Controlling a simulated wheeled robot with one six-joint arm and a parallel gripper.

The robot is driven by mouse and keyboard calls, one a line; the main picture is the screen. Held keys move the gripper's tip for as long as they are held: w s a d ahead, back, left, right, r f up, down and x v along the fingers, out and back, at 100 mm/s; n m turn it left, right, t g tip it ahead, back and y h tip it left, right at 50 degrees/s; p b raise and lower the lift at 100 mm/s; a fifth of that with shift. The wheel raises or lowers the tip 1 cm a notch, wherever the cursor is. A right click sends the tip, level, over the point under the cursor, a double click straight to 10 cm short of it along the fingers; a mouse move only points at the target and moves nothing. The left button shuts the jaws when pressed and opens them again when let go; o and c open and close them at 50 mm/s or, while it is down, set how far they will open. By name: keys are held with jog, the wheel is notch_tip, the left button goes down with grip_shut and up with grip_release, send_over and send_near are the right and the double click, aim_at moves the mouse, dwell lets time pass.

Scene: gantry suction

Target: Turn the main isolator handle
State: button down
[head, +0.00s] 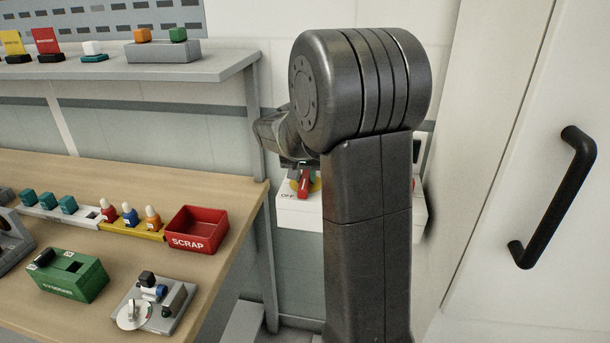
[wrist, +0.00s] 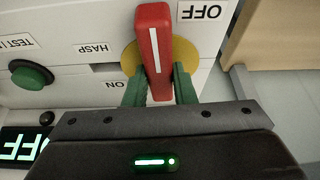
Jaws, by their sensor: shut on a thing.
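The main isolator handle is a red bar with a white stripe (wrist: 153,45) on a yellow disc (wrist: 189,57), on the front of a white box (wrist: 60,85). In the wrist view the OFF label is at its upper right and the ON label at its lower left. My gripper (wrist: 158,88) is shut on the handle, one green finger on each side. In the head view the handle (head: 304,186) shows beside the OFF label, below my gripper (head: 300,165); my arm hides much of the box.
A green button (wrist: 30,75) and a lit green display (wrist: 20,145) are on the box. A workbench with a red SCRAP bin (head: 197,230) stands at left, below a shelf (head: 130,68). A white door with a black pull handle (head: 560,195) is at right.

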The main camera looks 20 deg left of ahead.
jog(key=n, duration=0.1)
jog(key=n+y+p, duration=0.1)
jog(key=n, duration=0.2)
jog(key=shift+w+d+r+n+g+y+p, duration=0.2)
jog(key=shift+d+n+g+y+p, duration=0.1)
jog(key=shift+g+y+p, duration=0.1)
jog(key=n, duration=0.1)
jog(key=n+g, duration=0.1)
jog(key=n, duration=0.1)
jog(key=n+y, duration=0.1)
jog(key=shift+w+d+f, duration=0.15)
jog(key=shift+w+d, duration=0.05)
jog(key=shift+w, duration=0.1)
jog(key=n, duration=0.1)
jog(key=n+g, duration=0.1)
jog(key=n, duration=0.1)
jog(key=n+g, duration=0.1)
jog(key=n, duration=0.1)
jog(key=shift+w+y+b, duration=0.3)
jog(key=shift+w+n+g, duration=0.2)
jog(key=shift+n+g, duration=0.5)
jog(key=shift+n, duration=1.1)
jog(key=c, duration=1.2)
grip_release()
